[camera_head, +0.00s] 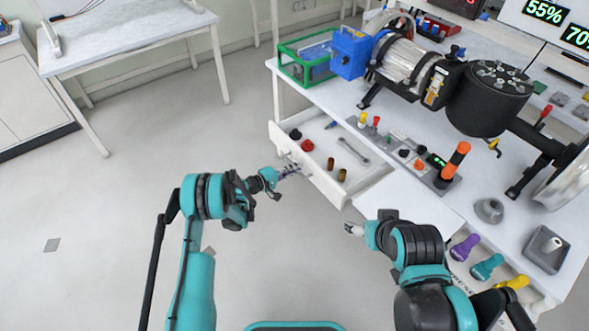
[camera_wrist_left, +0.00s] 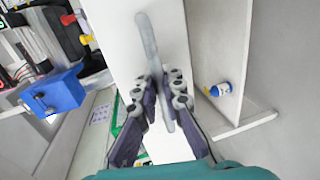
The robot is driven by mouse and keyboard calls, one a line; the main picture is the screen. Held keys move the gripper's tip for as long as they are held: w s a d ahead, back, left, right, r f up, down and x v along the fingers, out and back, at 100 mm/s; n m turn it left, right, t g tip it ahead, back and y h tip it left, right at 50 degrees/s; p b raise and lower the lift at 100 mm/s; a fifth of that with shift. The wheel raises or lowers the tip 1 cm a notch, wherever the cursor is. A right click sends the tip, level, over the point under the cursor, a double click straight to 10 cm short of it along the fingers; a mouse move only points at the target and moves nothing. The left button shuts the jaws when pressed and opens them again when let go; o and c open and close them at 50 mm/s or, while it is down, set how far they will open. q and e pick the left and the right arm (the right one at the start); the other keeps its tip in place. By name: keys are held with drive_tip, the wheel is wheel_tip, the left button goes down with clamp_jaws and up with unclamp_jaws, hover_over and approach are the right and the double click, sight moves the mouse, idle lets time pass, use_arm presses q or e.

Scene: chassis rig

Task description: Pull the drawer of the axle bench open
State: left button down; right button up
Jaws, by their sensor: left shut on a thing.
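The axle bench (camera_head: 345,100) stands at the right in the head view. Its white drawer (camera_head: 345,185) is pulled out from the front, and its inside shows. A wrench, red and dark round parts and small brown cylinders lie in it. My left gripper (camera_head: 292,170) is at the drawer's front panel. In the left wrist view its fingers (camera_wrist_left: 163,100) are shut around the grey bar handle (camera_wrist_left: 148,45) on the white front. My right gripper (camera_head: 354,229) is near the bench's front edge, apart from the drawer; its finger opening is too small to tell.
A motor and axle assembly (camera_head: 405,62) stands on the bench, with a green crate (camera_head: 305,62) at the bench's left end. Purple, teal and yellow-handled tools (camera_head: 487,266) are at the lower right. The floor (camera_head: 110,215) left of the drawer is clear.

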use_arm(q)
drive_tip(key=shift+d, duration=0.1)
drive_tip(key=c, duration=1.9)
unclamp_jaws()
drive_tip(key=v, duration=1.2)
